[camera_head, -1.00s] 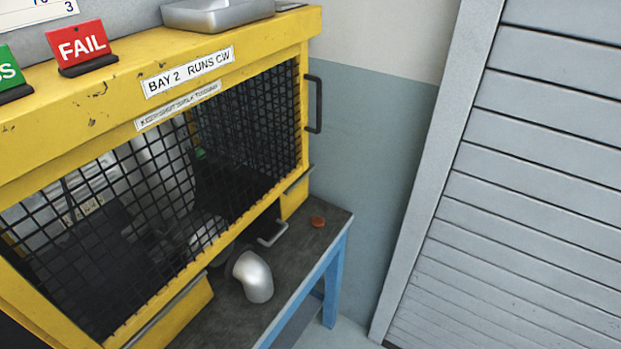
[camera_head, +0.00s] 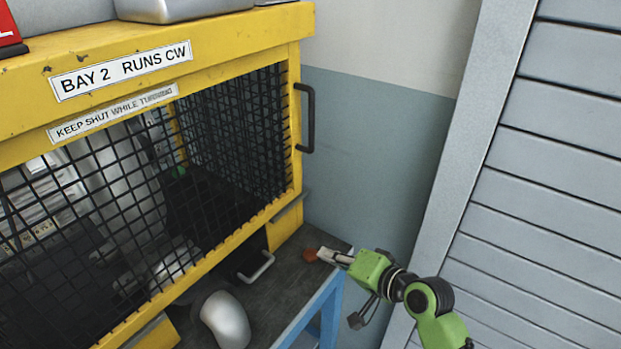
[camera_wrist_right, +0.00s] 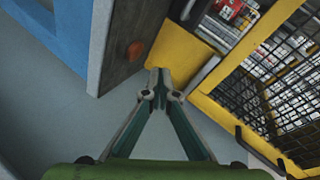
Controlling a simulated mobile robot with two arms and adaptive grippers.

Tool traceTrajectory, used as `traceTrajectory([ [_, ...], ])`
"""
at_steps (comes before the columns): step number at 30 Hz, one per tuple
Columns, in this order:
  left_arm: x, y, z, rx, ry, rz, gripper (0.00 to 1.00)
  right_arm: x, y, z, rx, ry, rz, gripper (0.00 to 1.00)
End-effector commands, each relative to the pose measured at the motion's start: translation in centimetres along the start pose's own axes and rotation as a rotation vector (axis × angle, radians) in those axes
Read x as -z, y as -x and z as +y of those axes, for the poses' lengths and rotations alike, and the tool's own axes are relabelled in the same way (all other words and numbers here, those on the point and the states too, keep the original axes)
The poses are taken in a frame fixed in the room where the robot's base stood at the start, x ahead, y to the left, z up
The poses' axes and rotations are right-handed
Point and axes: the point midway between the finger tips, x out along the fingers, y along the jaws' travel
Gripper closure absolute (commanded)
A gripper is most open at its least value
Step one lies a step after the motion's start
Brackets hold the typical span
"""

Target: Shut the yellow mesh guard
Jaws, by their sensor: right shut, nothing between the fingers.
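The yellow mesh guard (camera_head: 190,150) fills the left of the head view, with black mesh in a yellow frame. Its sign reads "KEEP SHUT WHILE TURNING". A black handle (camera_head: 307,118) is on its right side. I cannot tell how far the guard is from shut. The guard also shows at the right of the right wrist view (camera_wrist_right: 203,103). My right gripper (camera_head: 328,256) is shut and empty, over the bench's right end, below the black handle and apart from the guard. Its fingertips meet in the right wrist view (camera_wrist_right: 162,85). My left gripper is out of view.
A grey bench top (camera_head: 275,305) on a blue frame (camera_head: 325,300) carries a silver elbow (camera_head: 226,318), a pale handle (camera_head: 258,268) and a small orange-brown disc (camera_head: 310,254). A slatted grey shutter (camera_head: 560,180) stands at right. The wall between is clear.

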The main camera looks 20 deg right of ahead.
Motion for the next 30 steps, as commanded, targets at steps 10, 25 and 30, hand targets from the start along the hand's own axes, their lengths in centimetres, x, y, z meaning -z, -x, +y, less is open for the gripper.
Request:
traceTrajectory([
  [10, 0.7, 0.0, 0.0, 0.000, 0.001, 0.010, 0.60, 13.6, 0.0, -7.0, 0.354, -0.457, 0.203, 1.00],
  [25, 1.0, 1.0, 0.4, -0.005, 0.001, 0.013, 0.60, 16.5, -7.2, -9.8, 0.372, -0.480, 0.209, 1.00],
  [30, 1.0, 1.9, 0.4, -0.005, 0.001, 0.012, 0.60, 16.0, -8.8, -10.8, 0.369, -0.481, 0.205, 1.00],
])
